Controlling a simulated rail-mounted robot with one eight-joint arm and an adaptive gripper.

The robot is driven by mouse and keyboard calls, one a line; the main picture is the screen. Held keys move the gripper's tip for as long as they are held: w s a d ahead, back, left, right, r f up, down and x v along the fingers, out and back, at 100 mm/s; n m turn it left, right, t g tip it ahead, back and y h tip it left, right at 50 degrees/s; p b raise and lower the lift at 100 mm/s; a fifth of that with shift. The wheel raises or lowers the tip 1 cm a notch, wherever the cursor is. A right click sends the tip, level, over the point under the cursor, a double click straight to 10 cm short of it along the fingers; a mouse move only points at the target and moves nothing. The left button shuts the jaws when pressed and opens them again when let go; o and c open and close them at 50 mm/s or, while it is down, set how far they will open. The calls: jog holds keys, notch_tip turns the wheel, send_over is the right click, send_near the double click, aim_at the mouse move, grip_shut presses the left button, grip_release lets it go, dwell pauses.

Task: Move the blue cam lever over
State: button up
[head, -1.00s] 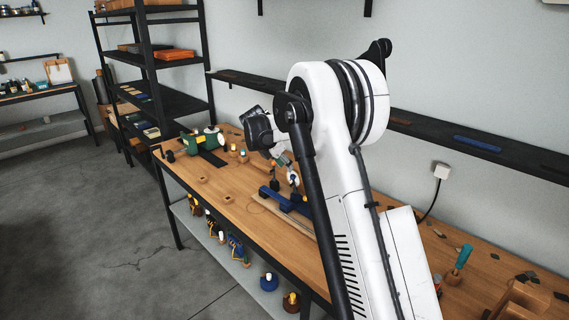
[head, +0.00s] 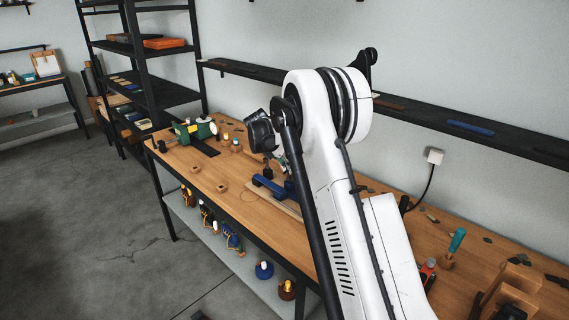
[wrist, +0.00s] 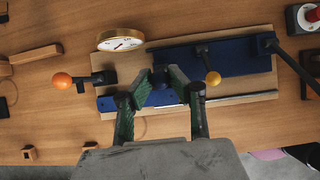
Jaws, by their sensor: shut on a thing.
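My gripper (wrist: 161,80) has green fingers that come together around a dark blue piece (wrist: 160,96), which looks like the cam lever. The fingers hide much of this piece. A yellow ball knob (wrist: 213,78) on a dark stem is just right of the fingers. An orange ball knob (wrist: 62,81) on a black arm is to the left. In the head view my arm hides most of the gripper.
A round dial gauge (wrist: 121,40) stands close behind the left finger. A black bar (wrist: 290,65) reaches out at the right. A green machine (head: 195,130) stands at the bench's far end. A teal-handled tool (head: 457,240) is at the right. The bench front (head: 205,170) is mostly clear.

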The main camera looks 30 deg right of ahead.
jog(key=shift+o, duration=0.2)
jog(key=shift+w+d+r, duration=0.1)
jog(key=shift+d, duration=0.05)
jog(key=shift+w+d+r, duration=0.1)
jog(key=shift+w+d, duration=0.2)
jog(key=shift+d, duration=0.55)
jog(key=shift+c, duration=0.2)
jog(key=o, duration=0.9)
jog(key=shift+o, duration=0.2)
